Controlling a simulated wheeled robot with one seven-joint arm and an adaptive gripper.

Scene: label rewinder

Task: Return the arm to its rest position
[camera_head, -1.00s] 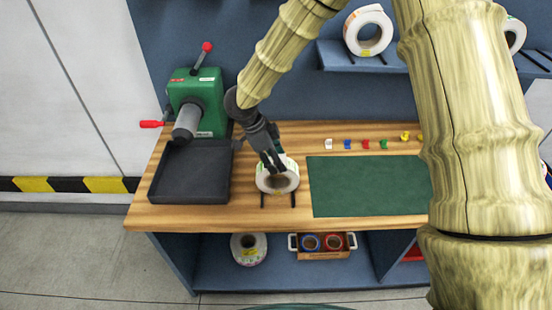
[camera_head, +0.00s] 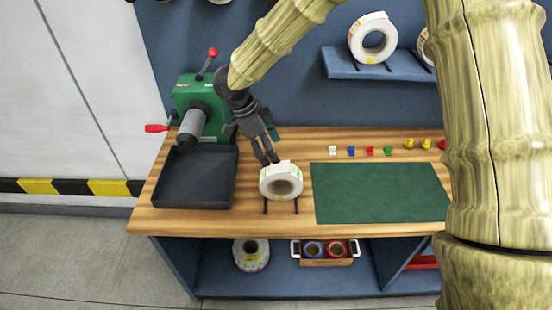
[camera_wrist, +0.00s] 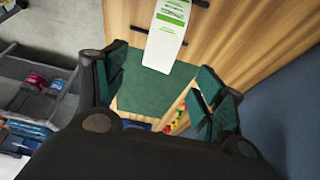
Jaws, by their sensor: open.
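My gripper (camera_head: 268,158) is open and empty, just above and behind a white label roll (camera_head: 268,183) that stands on dark rails on the wooden bench (camera_head: 300,228). In the wrist view the two green-padded fingers of my gripper (camera_wrist: 160,95) are spread apart. The label roll (camera_wrist: 167,35) shows beyond them with green print on its white side, and nothing is between the fingers. My arm crosses the upper middle and the right side of the head view.
A green rewinder (camera_head: 200,98) with red handles stands at the back left, behind a black tray (camera_head: 195,180). A green mat (camera_head: 380,195) lies to the right, with several small coloured pieces behind it. A shelf (camera_head: 350,66) on the back panel holds label rolls.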

